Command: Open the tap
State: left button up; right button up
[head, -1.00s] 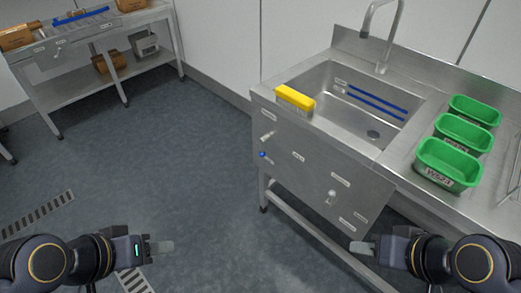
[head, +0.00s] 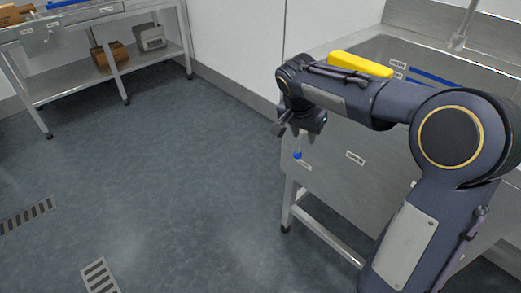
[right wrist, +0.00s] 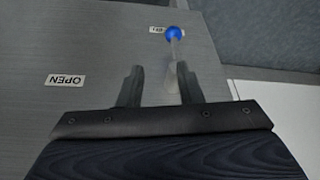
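A tap lever with a blue ball end (head: 297,155) sticks out from the front panel of the steel sink unit. My right gripper (head: 299,130) is open above it at the panel. In the right wrist view, the blue ball (right wrist: 173,33) is beyond the open fingers (right wrist: 160,84), and the pale lever stem reaches back towards the gap, nearer the right finger. I cannot tell whether finger and stem touch. An "OPEN" label (right wrist: 65,80) is on the panel to the left. The spout (head: 466,25) rises behind the basin, its top out of frame. My left gripper is out of view.
My right arm covers much of the sink and panel. A steel table (head: 97,75) with boxes stands at the back left.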

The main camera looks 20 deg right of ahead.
aim_at(299, 142)
jog(key=w+f+b, duration=0.1)
jog(key=f, duration=0.1)
jog(key=w+d+f, duration=0.1)
jog(key=f, duration=0.2)
jog(key=w+f+b, duration=0.1)
jog(key=w+f, duration=0.1)
jog(key=f, duration=0.1)
jog(key=shift+w+d+f+b, duration=0.1)
jog(key=shift+d+b, duration=0.25)
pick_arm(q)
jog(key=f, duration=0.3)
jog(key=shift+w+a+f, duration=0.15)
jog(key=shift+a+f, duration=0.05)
pick_arm(e)
grip_shut()
